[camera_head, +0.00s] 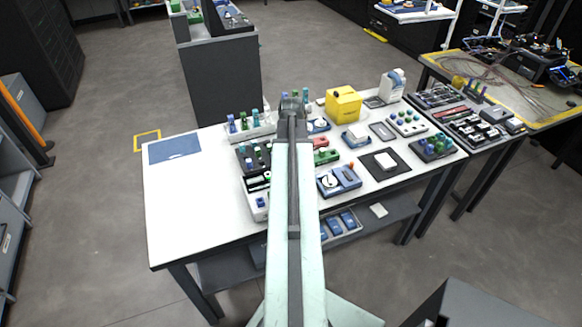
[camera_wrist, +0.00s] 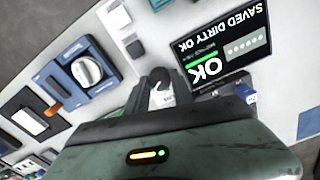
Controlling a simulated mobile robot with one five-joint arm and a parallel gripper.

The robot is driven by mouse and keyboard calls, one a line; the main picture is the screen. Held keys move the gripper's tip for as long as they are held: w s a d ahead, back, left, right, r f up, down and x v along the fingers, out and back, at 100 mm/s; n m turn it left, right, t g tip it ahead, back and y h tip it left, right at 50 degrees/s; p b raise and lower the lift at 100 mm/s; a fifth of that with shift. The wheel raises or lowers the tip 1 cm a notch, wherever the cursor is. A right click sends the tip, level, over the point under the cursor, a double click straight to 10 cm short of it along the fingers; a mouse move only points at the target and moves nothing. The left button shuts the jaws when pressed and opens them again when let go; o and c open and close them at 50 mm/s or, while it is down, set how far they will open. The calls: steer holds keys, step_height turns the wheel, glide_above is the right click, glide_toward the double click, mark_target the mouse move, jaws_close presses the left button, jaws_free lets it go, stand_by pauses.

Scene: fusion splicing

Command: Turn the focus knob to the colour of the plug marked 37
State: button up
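A blue box with a pale round knob stands on the white table, right of my arm; the knob (camera_head: 329,181) shows in the head view. A blue box with a silver knob (camera_wrist: 86,70) is at upper left in the wrist view, apart from my gripper. My gripper (camera_wrist: 157,92) shows dark fingers at the middle of the wrist view; its opening is unclear. In the head view my gripper (camera_head: 293,100) is over the table's far part. Blue, green and teal plugs (camera_head: 244,121) stand in a rack left of it. No mark 37 is legible.
A screen (camera_wrist: 225,50) reading "SAVED DIRTY OK" is close to my gripper. A yellow box (camera_head: 343,104) stands at the back of the table. A black mat (camera_head: 370,169) with a white block lies at right. The table's left front (camera_head: 195,215) is clear.

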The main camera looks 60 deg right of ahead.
steer(key=shift+o, duration=0.7)
step_height(320, 180, up, 8)
steer(key=p, duration=0.8)
steer(key=shift+f, duration=0.1)
steer(key=w+a+n, duration=0.6)
steer(key=w+a, duration=1.4)
steer(key=a, duration=0.4)
steer(key=w+a+n, duration=0.1)
steer(key=a+n, duration=0.3)
steer(key=a, duration=2.2)
steer(key=shift+w+n, duration=0.25)
steer(key=shift+n, duration=0.05)
